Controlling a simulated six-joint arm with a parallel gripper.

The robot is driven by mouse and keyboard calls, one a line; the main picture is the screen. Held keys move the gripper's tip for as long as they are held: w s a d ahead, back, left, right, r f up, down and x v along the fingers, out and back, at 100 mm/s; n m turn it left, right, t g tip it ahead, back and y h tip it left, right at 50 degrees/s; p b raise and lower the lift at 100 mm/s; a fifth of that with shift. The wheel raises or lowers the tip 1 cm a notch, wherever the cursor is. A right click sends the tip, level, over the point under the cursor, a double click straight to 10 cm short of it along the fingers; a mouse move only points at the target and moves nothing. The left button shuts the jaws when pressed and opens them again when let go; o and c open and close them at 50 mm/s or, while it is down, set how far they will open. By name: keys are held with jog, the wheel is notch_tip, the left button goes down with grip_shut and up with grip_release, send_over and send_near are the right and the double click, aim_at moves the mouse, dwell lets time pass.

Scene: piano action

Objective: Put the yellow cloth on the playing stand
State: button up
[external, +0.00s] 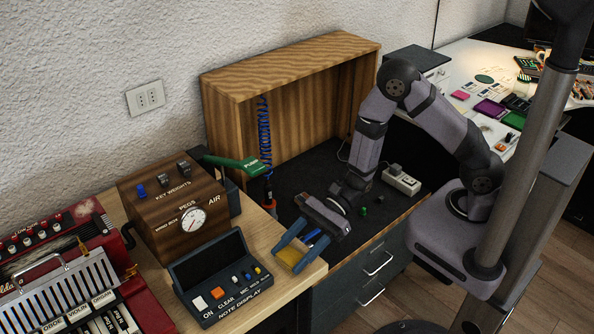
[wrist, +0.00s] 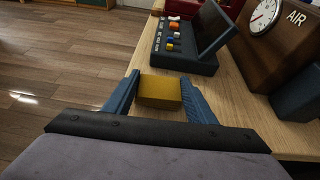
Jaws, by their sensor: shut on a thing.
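The yellow cloth (wrist: 160,91) is a small folded block. In the wrist view it sits between the two blue fingers of my gripper (wrist: 160,97), which is shut on it. In the external view the yellow cloth (external: 293,257) shows between the fingers of my gripper (external: 292,255), at the front edge of the wooden bench. I cannot tell whether the cloth touches the bench top. I cannot tell for sure which thing is the playing stand.
The note display box (external: 222,279) stands just left of my gripper. Behind it is a wooden box with an air gauge (external: 180,212). A red accordion-like instrument (external: 70,275) lies at far left. A green pump handle (external: 238,164) and a power strip (external: 401,181) are further back.

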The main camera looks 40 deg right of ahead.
jog(key=shift+f, duration=0.1)
jog(key=shift+f, duration=0.1)
jog(key=o, duration=1)
jog(key=shift+o, duration=0.2)
jog(key=shift+r, duration=0.2)
jog(key=shift+d+r, duration=0.1)
jog(key=shift+d, duration=0.1)
jog(key=v, duration=1.1)
jog(key=shift+d, duration=0.3)
